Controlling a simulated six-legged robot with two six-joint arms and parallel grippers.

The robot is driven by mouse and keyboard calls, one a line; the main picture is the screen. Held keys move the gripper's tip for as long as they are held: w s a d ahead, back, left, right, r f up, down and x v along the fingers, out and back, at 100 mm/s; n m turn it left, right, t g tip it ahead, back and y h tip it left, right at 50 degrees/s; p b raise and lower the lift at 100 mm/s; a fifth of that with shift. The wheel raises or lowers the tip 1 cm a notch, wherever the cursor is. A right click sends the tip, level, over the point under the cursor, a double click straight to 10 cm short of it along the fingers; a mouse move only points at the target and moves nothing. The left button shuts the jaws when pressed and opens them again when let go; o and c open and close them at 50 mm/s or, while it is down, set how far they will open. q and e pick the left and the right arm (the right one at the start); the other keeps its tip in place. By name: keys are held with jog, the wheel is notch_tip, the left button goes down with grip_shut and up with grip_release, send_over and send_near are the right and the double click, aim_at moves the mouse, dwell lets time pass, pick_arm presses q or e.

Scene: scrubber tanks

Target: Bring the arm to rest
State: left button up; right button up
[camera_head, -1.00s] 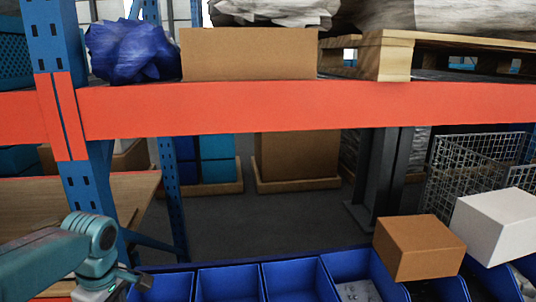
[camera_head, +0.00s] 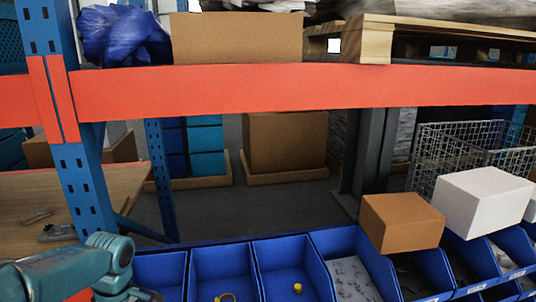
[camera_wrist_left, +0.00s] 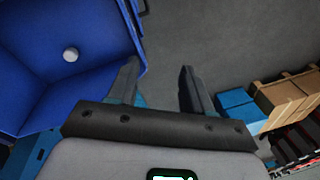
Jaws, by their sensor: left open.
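My left arm (camera_head: 65,272) comes in at the lower left of the head view, beside the row of blue bins. My left gripper (camera_wrist_left: 160,82) shows in the wrist view with its two dark fingers apart and nothing between them. A blue bin (camera_wrist_left: 100,35) with a small pale round thing (camera_wrist_left: 70,54) inside lies left of the fingers. In the head view the gripper's fingertips are hard to make out near the bottom edge. My right gripper does not show.
Blue bins (camera_head: 223,262) line the bottom of the head view; some hold small parts. A brown box (camera_head: 402,222) and a white box (camera_head: 484,200) sit over the right bins. An orange shelf beam (camera_head: 300,88) crosses above. A wooden table (camera_head: 90,190) stands left.

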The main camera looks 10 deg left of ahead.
pick_arm(q)
jog(key=s+d+f+m+g+h+b, duration=0.1)
jog(key=s+d+f+m+b, duration=0.15)
jog(key=d+f, duration=0.4)
jog(key=s+d+f+m+g+h+b, duration=0.1)
jog(key=s+d+f, duration=0.25)
jog(key=f, duration=0.65)
jog(key=s+d+f+m+g+h+b, duration=0.1)
jog(key=s+d+f+b, duration=0.2)
jog(key=f, duration=0.6)
jog(key=s+d+f+m+t+h, duration=0.1)
jog(key=s+d+f+m+h, duration=0.1)
jog(key=s+d+f+m, duration=0.55)
jog(key=f+t, duration=0.1)
jog(key=w+d+m+t, duration=0.1)
jog(key=t, duration=0.1)
jog(key=d+f+m+t, duration=0.1)
jog(key=shift+w+d+f, duration=0.15)
jog(key=shift+d+f, duration=0.1)
jog(key=shift+f, duration=0.05)
